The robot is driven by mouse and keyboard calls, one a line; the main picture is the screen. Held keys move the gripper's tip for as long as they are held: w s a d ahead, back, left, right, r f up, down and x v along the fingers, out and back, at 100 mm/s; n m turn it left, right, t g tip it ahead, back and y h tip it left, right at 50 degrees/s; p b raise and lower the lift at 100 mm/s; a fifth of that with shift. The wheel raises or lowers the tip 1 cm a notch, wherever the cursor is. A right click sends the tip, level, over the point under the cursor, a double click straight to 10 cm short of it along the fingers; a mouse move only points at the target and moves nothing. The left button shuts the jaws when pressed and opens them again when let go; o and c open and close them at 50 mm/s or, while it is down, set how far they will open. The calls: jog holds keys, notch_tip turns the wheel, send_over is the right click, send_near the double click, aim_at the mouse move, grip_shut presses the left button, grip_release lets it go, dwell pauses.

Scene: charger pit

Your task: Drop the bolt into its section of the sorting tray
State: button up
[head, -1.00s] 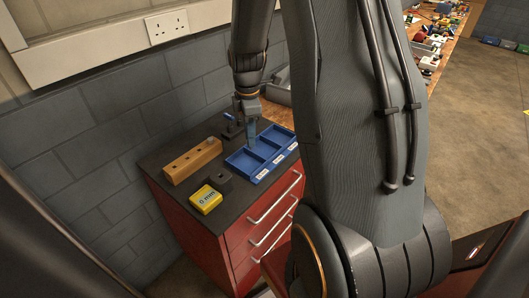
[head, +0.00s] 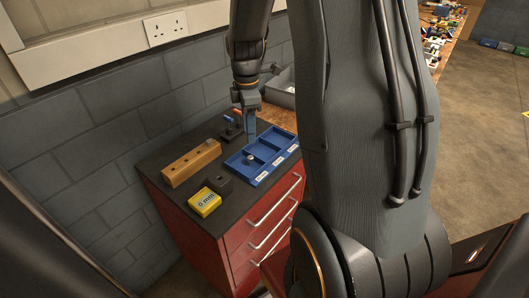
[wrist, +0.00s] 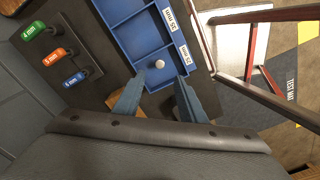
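The bolt (head: 250,158) sits in the left section of the blue sorting tray (head: 279,150). In the wrist view the bolt (wrist: 159,64) shows as a small round grey head in the tray section nearest my fingers; how its shank lies cannot be seen. My gripper (head: 250,139) is above the tray's back edge, apart from the bolt. In the wrist view my gripper (wrist: 157,97) has its two blue fingers spread with nothing between them. White size labels run along the tray's front edge.
A wooden block with holes (head: 191,163), a black block (head: 219,184) and a yellow "0 mm" gauge (head: 204,202) stand left of the tray. Coloured-handled keys (wrist: 60,55) stand in a rack behind it.

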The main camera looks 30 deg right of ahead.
notch_tip(320, 180, up, 5)
jog(key=shift+f+b, duration=0.2)
jog(key=shift+b, duration=0.2)
jog(key=s+a+f+m+t, duration=0.1)
jog(key=s+a+f+m, duration=0.1)
jog(key=s+a+m, duration=1.1)
jog(key=shift+s+m, duration=0.45)
jog(key=shift+m, duration=0.25)
jog(key=shift+f, duration=0.1)
